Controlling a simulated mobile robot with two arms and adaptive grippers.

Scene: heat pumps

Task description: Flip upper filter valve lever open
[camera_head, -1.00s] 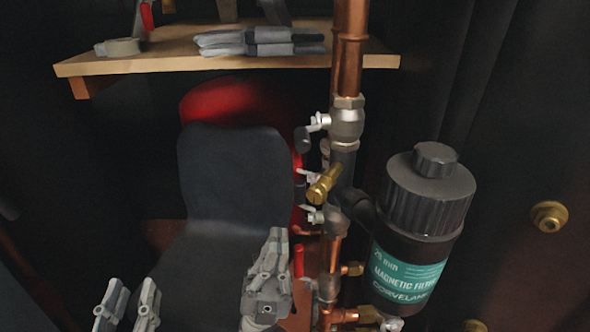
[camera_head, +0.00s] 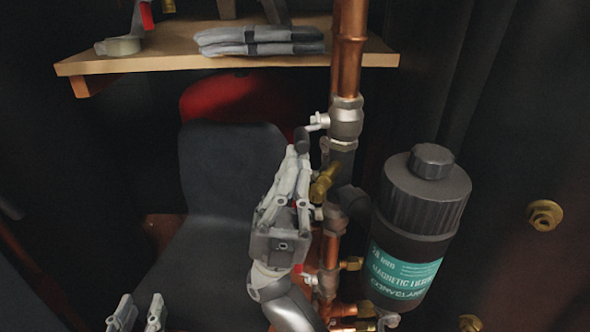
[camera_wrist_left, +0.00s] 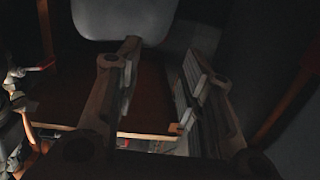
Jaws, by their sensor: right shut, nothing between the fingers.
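The upper filter valve (camera_head: 345,122) is a grey metal body on the vertical copper pipe in the head view. Its lever (camera_head: 317,122) sticks out to the left and has a dark end at about the height of my right fingertips. My right gripper (camera_head: 297,153) is shut and empty, pointing up, with its tips just below and beside that dark end. I cannot tell whether they touch. My left gripper (camera_head: 139,302) is open and empty at the lower left, far from the valve. Its spread fingers also show in the left wrist view (camera_wrist_left: 160,65).
The black magnetic filter (camera_head: 425,200) stands right of the pipe. A brass fitting (camera_head: 324,183) sits close to my right fingers. A wooden shelf (camera_head: 160,62) with grey folded items (camera_head: 260,42) is above. A dark grey chair-like panel (camera_head: 230,170) and red tank (camera_head: 235,98) stand behind.

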